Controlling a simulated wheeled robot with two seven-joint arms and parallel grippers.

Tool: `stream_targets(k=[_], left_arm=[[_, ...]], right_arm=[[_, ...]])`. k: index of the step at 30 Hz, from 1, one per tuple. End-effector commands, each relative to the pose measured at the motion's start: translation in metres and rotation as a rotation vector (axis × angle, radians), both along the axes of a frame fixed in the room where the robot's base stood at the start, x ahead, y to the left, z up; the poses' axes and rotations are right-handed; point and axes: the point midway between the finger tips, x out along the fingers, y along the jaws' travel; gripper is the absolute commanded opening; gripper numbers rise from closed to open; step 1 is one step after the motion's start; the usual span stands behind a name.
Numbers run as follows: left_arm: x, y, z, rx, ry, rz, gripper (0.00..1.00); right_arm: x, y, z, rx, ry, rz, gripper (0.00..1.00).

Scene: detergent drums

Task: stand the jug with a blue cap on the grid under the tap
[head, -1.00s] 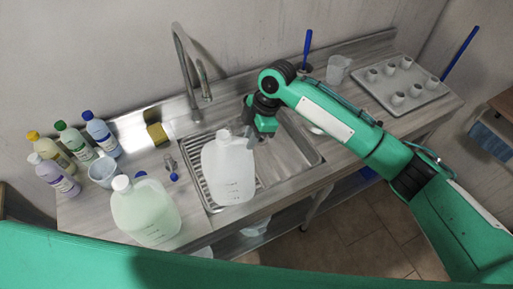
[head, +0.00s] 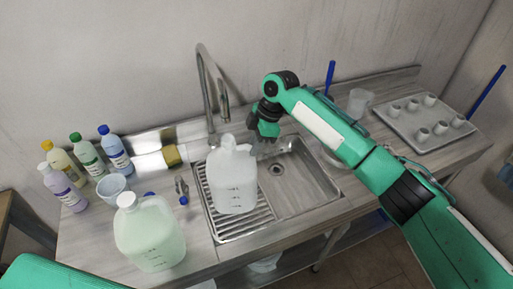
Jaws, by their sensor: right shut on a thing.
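My right gripper (head: 253,147) is shut on a large white translucent jug (head: 235,184) near its top. The jug is upright, with dark marks on its front. It is over the ribbed metal grid (head: 240,226) at the left of the sink, in front of the tap (head: 205,85). I cannot tell whether its base touches the grid. No blue cap shows on it; its top looks pale. A second jug (head: 150,236), with pale green liquid and a white cap, stands on the counter at the left front. My left gripper is out of view.
Several capped bottles (head: 88,158) and a cup (head: 113,187) stand at the left. A yellow sponge (head: 172,155) is behind the grid. Small blue-ended items (head: 183,200) lie beside it. The sink basin (head: 305,185) is right; a tray of cups (head: 425,122) is far right.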

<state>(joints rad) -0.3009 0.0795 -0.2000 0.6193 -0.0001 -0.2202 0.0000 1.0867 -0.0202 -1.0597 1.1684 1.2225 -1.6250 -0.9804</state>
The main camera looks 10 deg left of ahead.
Motion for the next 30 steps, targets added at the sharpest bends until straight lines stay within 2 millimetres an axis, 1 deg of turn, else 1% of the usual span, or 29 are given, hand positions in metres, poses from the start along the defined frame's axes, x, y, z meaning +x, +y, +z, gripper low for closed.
stream_targets(k=[16, 30], left_arm=[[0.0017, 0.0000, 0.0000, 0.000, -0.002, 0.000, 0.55], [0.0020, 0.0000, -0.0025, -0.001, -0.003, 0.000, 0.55]], right_arm=[[0.0003, 0.0002, 0.0002, 0.000, -0.001, 0.000, 0.00], [0.0003, 0.0002, -0.0064, 0.001, 0.000, 0.000, 0.00]])
